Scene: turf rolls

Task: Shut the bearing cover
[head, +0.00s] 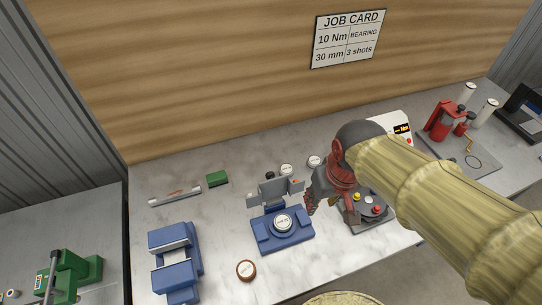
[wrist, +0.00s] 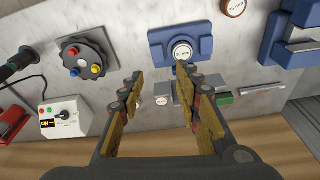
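The bearing fixture has a blue base (head: 283,240) on the bench, with a round white labelled piece (head: 283,222) seated in its middle. Its grey cover (head: 268,188) appears to stand up at the back edge of the base, swung open. In the wrist view the blue base (wrist: 160,52) is at top centre and the grey cover (wrist: 215,87) is partly hidden behind a finger. My gripper (head: 312,200) is just right of the fixture in the head view. In the wrist view my gripper (wrist: 160,85) is open, with nothing between its fingers.
A dial stand with coloured knobs (head: 372,212) sits close right of my gripper. A blue vise-like block (head: 172,262) is left, and a brown-rimmed disc (head: 246,270) lies in front. A green block (head: 217,179) and white discs (head: 314,161) lie behind.

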